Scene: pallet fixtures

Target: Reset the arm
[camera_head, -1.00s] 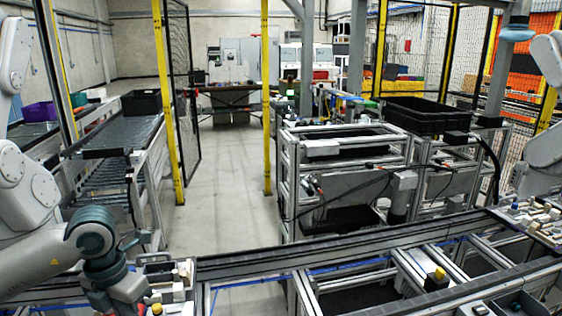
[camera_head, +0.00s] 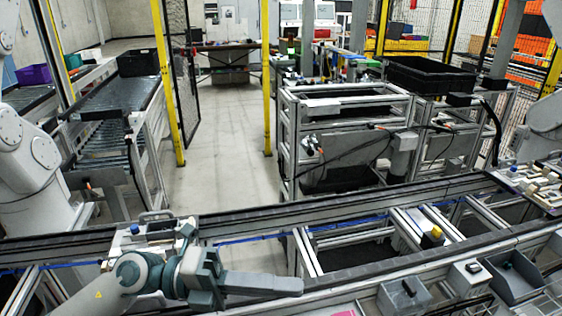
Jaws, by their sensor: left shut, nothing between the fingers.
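My left arm comes in from the lower left, over the near conveyor frame. Its gripper (camera_head: 296,286) points to the right, with the fingers together and nothing held. It is over the front rail and apart from the grey bins to its right.
A pallet fixture (camera_head: 152,228) with small parts stands just behind my left wrist. Another fixture (camera_head: 540,187) is at the far right. Grey bins (camera_head: 404,296) (camera_head: 512,276) line the front right. Black crates (camera_head: 138,63) (camera_head: 432,77) stand further back. Clear floor (camera_head: 225,150) lies between the conveyors.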

